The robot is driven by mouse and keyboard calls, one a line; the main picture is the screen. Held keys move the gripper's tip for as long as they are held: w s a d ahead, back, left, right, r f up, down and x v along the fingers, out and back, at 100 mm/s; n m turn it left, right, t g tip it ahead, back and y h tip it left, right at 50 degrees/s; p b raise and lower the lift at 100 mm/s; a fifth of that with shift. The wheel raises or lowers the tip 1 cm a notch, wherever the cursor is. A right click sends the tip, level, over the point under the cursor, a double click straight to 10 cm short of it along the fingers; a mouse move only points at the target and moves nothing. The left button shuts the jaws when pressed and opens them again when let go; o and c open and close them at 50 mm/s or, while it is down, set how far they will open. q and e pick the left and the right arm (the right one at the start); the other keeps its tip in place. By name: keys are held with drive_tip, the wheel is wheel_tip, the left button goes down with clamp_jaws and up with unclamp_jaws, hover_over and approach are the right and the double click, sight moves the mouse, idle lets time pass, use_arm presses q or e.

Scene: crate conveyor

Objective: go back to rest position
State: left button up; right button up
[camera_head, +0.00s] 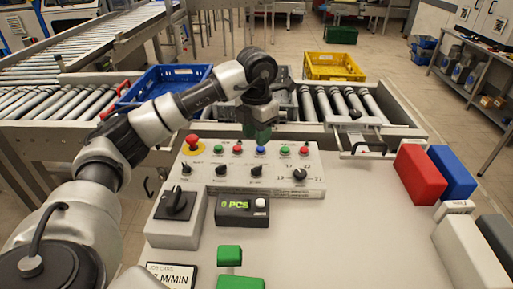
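My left arm comes in from the lower left, bends at the top middle and points its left gripper (259,134) down. The gripper is above the back edge of the control panel (310,170), near its row of coloured buttons. Its dark green fingers are small and partly hidden, so I cannot tell whether they are open or shut. I see nothing held in it. My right gripper is not in view.
A blue crate (160,75) sits on the roller conveyor behind my arm. Red (418,175) and blue (453,172) blocks stand on the right of the console. A counter display (241,207) reads "0 PCS".

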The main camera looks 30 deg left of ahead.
use_arm(q)
drive_tip(key=shift+r, duration=0.3)
